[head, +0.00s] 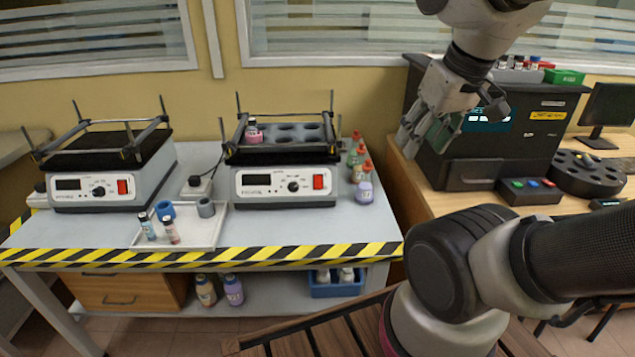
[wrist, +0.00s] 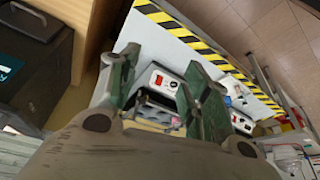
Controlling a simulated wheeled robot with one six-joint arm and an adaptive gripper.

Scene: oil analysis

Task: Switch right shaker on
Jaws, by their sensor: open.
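The right shaker (head: 285,200) stands on the grey table, a white-fronted unit with a dark display (head: 256,180), a knob (head: 293,187) and a red switch (head: 318,181). Its rack holds one pink-labelled bottle (head: 252,132). My gripper (head: 424,140) is open and empty, raised to the right of the shaker, in front of the black analyser, and apart from the switch. In the wrist view, the right shaker's front (wrist: 163,82) shows between the spread fingers (wrist: 160,65). I cannot tell the switch's position.
The left shaker (head: 100,190) has an empty platform. A white tray (head: 190,236) holds vials and cups at the table's front. Several bottles (head: 364,190) line the right shaker's right side. The black analyser (head: 470,155) stands on the wooden desk at right.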

